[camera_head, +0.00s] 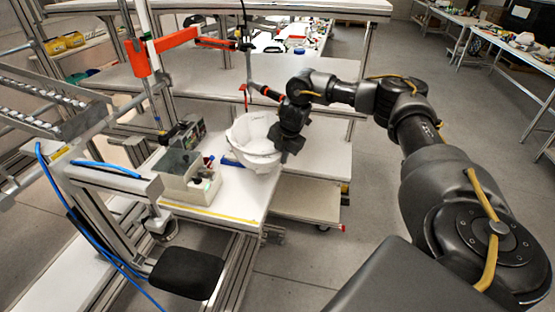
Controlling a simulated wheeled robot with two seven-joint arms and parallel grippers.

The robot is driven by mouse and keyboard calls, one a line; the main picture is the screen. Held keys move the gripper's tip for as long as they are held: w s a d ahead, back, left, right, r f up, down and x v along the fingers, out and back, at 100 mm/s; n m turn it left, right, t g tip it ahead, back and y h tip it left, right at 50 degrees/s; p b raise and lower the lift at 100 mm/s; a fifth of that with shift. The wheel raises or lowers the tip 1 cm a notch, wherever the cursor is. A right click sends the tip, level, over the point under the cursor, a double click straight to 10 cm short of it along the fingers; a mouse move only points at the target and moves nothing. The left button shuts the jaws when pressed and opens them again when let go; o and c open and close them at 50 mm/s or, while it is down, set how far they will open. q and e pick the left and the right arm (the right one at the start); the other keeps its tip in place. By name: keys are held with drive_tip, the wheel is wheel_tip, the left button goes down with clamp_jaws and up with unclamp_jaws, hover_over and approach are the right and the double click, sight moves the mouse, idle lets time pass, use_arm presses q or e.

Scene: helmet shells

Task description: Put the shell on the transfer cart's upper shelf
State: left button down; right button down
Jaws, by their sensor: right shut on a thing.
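The white helmet shell (252,143) is bowl-shaped and sits at the middle of the head view. My right gripper (283,143) reaches in from the right and is shut on the shell's right rim. The shell appears over the right edge of the white workbench; I cannot tell whether it touches the bench. The transfer cart stands just right of the bench, with its white upper shelf (325,168) partly hidden behind the shell and gripper. Its lower shelf (308,205) is bare where it shows. My left gripper is out of view.
A grey box fixture (190,180) stands on the workbench (232,200) left of the shell. A red tool arm (172,43) hangs above. A black stool seat (187,272) is in front. Side tables (490,38) stand far right, with open floor between.

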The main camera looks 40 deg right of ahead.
sight(278, 162)
drive_tip(key=shift+w+a+r, duration=0.15)
drive_tip(key=shift+w+a, duration=0.2)
drive_tip(key=shift+w, duration=0.2)
wheel_tip(278, 162, down, 4)
drive_tip(key=shift+d+r+p, duration=0.1)
drive_tip(key=shift+p, duration=0.75)
drive_tip(key=shift+s, duration=0.1)
drive_tip(key=c, duration=1.4)
unclamp_jaws()
drive_tip(key=shift+o, duration=0.4)
